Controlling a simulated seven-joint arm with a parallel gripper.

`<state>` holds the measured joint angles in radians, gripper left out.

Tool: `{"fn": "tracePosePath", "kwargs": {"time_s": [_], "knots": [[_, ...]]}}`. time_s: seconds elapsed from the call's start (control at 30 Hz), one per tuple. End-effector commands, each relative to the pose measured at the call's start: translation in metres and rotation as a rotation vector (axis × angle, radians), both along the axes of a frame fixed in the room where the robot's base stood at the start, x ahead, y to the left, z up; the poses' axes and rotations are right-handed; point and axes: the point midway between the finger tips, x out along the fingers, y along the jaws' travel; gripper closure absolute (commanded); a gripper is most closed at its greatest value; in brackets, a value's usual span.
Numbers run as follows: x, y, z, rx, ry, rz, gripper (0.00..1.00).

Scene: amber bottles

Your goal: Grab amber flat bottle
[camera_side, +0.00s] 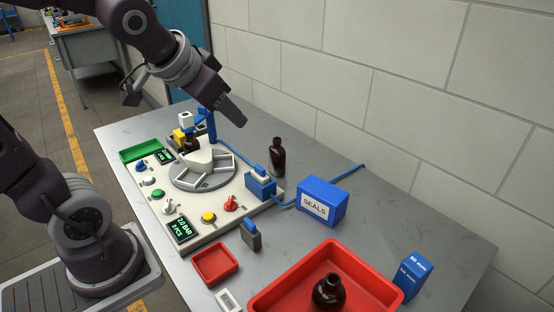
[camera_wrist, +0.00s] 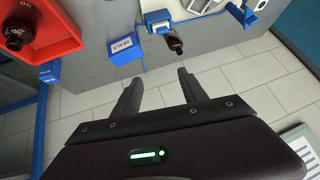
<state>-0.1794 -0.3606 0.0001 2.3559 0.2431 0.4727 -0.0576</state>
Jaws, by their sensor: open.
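A dark amber bottle (camera_side: 278,160) stands upright on the grey table, behind the white machine and left of the blue SEALS box. It also shows in the wrist view (camera_wrist: 174,44), beyond my fingertips. A second dark amber bottle (camera_side: 329,293) stands in the large red tray at the front; the wrist view shows it at top left (camera_wrist: 14,36). A small dark bottle (camera_side: 191,144) sits at the machine's turntable, partly hidden. Which one is flat is hard to tell. My gripper (camera_side: 234,112) is open and empty, above the table and apart from the bottles; its two fingers (camera_wrist: 158,82) are spread.
The white machine (camera_side: 183,225) with a turntable, buttons and blue post fills the table's left. The blue SEALS box (camera_side: 322,202), a blue cable, the large red tray (camera_side: 258,299) and a blue carton (camera_side: 413,277) lie to the right. A block wall runs behind.

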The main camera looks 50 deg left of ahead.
Motion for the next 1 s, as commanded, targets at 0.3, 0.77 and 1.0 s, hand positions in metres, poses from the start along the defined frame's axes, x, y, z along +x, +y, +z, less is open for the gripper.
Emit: {"fn": "tracePosePath", "kwargs": {"time_s": [0.3, 0.77, 1.0], "knots": [[0.194, 0.155, -0.116, 0.086, -0.262, -0.164, 0.5], [0.203, 0.169, -0.237, -0.197, -0.506, -0.34, 0.5], [0.245, 0.16, -0.247, -0.194, -0.503, -0.34, 0.5]]}}
